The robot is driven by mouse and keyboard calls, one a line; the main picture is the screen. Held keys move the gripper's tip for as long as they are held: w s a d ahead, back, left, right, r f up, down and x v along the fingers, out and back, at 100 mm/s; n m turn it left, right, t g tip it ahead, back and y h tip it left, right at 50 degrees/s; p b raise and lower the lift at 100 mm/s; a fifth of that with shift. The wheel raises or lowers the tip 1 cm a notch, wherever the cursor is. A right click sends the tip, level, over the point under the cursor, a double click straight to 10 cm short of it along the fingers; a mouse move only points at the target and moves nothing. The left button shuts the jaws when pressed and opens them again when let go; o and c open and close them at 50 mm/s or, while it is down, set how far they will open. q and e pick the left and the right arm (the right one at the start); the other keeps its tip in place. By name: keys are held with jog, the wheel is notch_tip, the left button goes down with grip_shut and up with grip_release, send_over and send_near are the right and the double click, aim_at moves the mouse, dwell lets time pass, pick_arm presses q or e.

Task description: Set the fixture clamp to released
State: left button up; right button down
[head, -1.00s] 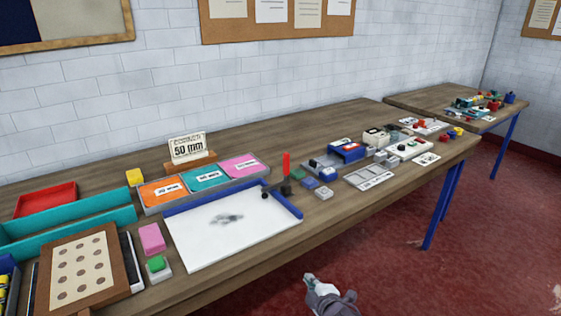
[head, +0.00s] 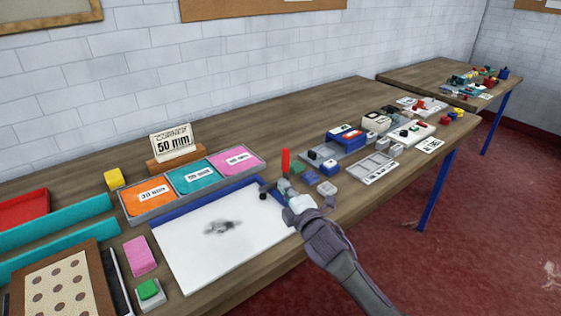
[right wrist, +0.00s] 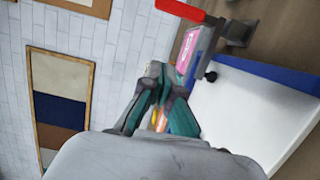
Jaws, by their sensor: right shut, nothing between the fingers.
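The fixture clamp has a red handle (head: 285,161) that stands upright at the right corner of the white board (head: 220,235) with its blue fence (head: 200,206). A dark knob (head: 263,196) on the clamp's arm is over the board. In the right wrist view the red handle (right wrist: 183,11) shows at the top, with the grey clamp arm below it. My right gripper (head: 285,188) is shut and empty, close to the clamp's base below the handle; I cannot tell whether it touches. In the right wrist view its fingertips (right wrist: 157,74) are together, left of the clamp. My left gripper is not in view.
A tray with orange, teal and pink cards (head: 196,177) lies behind the board. A blue block (head: 309,178) and a grey block (head: 327,188) lie right of the clamp. A sign (head: 172,141) reading 50 mm stands at the back.

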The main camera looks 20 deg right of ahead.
jog(key=p, duration=0.1)
send_near(282, 163)
jog(key=w+a+r, duration=0.2)
jog(key=w+a, duration=0.4)
jog(key=d, duration=0.2)
jog(key=w+d+p, duration=0.1)
jog(key=d, duration=0.1)
jog(key=shift+r, duration=0.2)
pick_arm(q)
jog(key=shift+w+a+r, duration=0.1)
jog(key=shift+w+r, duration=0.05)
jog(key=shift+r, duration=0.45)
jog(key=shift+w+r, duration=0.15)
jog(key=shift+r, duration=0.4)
pick_arm(e)
jog(key=shift+w, duration=0.1)
